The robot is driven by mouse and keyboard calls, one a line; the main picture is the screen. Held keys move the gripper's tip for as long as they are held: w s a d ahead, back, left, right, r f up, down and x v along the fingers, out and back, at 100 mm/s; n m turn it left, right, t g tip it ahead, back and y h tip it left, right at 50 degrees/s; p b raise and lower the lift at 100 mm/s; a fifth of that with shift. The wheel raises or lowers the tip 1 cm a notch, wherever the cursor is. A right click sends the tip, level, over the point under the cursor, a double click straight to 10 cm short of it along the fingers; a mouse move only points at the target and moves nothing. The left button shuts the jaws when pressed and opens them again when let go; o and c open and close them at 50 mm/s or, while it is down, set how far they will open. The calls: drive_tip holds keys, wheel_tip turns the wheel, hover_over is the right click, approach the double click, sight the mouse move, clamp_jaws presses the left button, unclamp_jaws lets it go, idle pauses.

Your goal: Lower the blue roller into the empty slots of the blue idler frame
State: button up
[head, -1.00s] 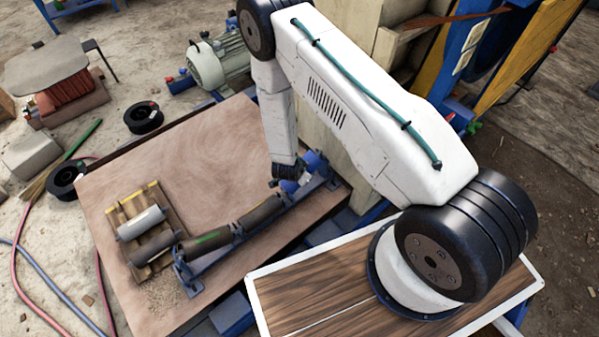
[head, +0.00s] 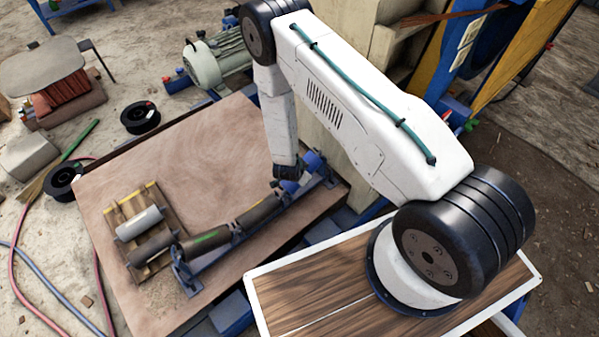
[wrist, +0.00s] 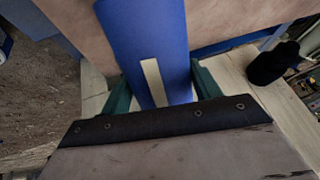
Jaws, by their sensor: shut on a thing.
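The blue roller (head: 314,160) is at the right end of the blue idler frame (head: 187,281), partly hidden by my wrist in the head view. My gripper (wrist: 163,84) is shut on the blue roller (wrist: 145,38), with a dark green finger on each side of it in the wrist view. A pale strip shows on the roller. The frame carries dark rollers in its left (head: 205,243) and middle (head: 260,211) places. The head view hides the fingertips, and I cannot tell whether the roller touches the slots.
A small pallet (head: 152,188) with a light grey roller (head: 140,223) and a darker one (head: 152,247) stands left of the frame on the brown board (head: 200,150). A pale cabinet (head: 345,125) stands close behind my arm. The board's upper middle is clear.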

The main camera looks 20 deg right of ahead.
drive_tip(key=shift+w+d+f, duration=0.15)
drive_tip(key=shift+d+f, duration=0.05)
drive_tip(key=shift+f, duration=0.2)
drive_tip(key=o, duration=1.7)
drive_tip(key=v, duration=0.7)
drive_tip(key=shift+s+a+r, duration=0.1)
drive_tip(key=shift+s+r, duration=0.15)
drive_tip(key=shift+r, duration=0.1)
